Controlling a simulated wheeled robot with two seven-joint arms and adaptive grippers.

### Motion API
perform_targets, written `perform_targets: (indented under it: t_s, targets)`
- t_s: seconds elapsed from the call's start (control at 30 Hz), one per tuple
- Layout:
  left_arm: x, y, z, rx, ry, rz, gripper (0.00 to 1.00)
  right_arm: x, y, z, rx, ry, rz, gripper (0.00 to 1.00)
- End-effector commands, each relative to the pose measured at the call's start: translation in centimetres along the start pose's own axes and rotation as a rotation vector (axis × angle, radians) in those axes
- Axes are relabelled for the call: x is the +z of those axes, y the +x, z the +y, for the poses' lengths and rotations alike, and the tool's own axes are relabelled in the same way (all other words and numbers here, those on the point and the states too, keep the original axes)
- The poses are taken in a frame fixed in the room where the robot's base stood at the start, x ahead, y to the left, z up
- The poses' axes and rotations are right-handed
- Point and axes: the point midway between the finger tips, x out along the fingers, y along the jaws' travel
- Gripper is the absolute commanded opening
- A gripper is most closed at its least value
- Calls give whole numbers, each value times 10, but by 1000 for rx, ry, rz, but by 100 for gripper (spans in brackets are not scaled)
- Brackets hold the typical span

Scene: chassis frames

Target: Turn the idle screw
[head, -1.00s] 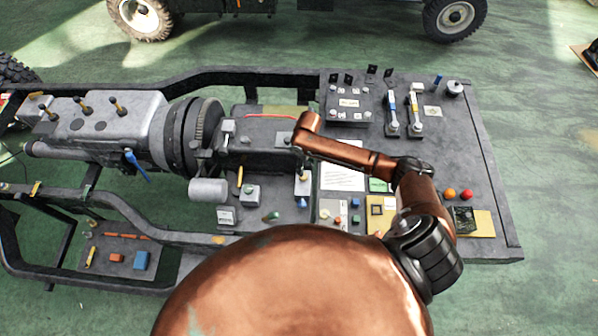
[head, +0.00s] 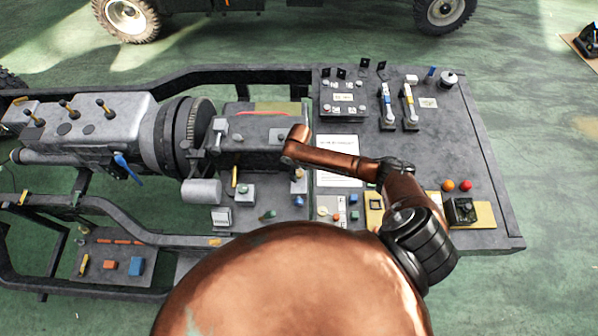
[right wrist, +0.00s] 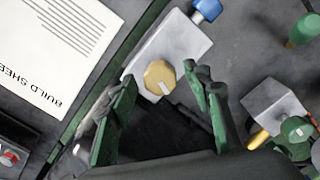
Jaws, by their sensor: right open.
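A round brass screw head (right wrist: 159,77) with a pale slot mark sits on a light grey block (right wrist: 180,45) in the right wrist view. A blue knob (right wrist: 207,9) is at the block's far end. In the head view the same block (head: 300,187) stands on the bench just below my right wrist. My right gripper (right wrist: 164,88) is open, its green fingers on either side of the brass head, with gaps visible. Nothing is between the fingers but the view of the head. In the head view the fingers are mostly hidden by my arm. My left gripper is not in view.
A white build sheet (right wrist: 55,45) lies left of the block in the wrist view. Another grey block (right wrist: 272,107) with a green knob (right wrist: 298,130) stands to the right. The grey engine (head: 90,125) and levers (head: 408,105) flank the work area in the head view.

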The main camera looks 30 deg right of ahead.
Motion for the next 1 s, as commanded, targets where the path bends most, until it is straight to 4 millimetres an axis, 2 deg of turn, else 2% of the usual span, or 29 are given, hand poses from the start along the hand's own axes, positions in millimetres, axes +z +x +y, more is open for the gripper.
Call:
perform_targets:
  t_s: [0.27,0.87,1.0]
  targets:
    - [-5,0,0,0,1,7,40,0,2,0,0,1,0,45]
    - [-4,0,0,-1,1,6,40,0,2,1,1,1,1,5]
    - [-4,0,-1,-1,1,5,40,0,2,1,1,-2,1,4]
